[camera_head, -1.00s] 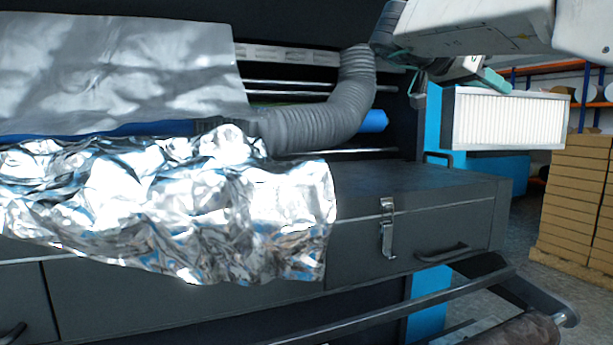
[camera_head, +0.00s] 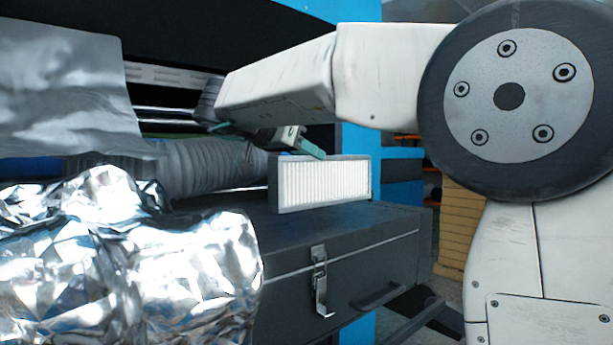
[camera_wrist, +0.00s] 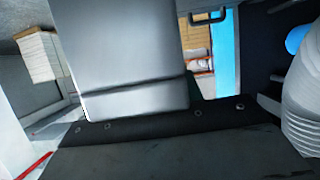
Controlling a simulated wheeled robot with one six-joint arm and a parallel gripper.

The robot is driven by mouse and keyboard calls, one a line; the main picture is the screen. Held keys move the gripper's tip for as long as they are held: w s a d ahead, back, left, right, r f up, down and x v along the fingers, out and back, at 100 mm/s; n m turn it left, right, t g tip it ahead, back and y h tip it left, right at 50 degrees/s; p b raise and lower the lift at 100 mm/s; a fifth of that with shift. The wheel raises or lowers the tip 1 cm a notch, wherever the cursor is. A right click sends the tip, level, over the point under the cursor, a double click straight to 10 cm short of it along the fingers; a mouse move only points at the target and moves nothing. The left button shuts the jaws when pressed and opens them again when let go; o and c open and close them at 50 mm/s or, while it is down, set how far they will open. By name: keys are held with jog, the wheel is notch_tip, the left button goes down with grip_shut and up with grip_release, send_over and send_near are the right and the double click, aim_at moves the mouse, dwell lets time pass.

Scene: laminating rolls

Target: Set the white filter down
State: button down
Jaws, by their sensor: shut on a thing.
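The white filter (camera_head: 322,183) is a pleated white panel in a grey frame. It stands upright on its long edge at the cabinet top (camera_head: 330,222), beside the end of the grey hose. Its lower edge is at or very close to the surface; I cannot tell whether it bears its full weight. My gripper (camera_head: 308,150), with teal fingers, is shut on the filter's upper edge. In the wrist view a large grey panel, likely the filter (camera_wrist: 125,50), fills the upper middle; the fingertips are not clear there.
A ribbed grey hose (camera_head: 205,165) lies left of the filter and shows in the wrist view (camera_wrist: 303,110). Crumpled silver foil (camera_head: 130,250) covers the cabinet's left part. A blue machine post (camera_head: 362,140) stands behind. The cabinet top in front of the filter is clear.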

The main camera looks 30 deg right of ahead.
aim_at(306, 170)
jog(key=shift+f, duration=2.15)
jog(key=c, duration=0.9)
grip_release()
jog(key=shift+a+r, duration=0.1)
jog(key=shift+r, duration=0.1)
jog(key=v, duration=1.1)
jog(key=shift+s+a+r, duration=0.1)
jog(key=shift+a, duration=0.25)
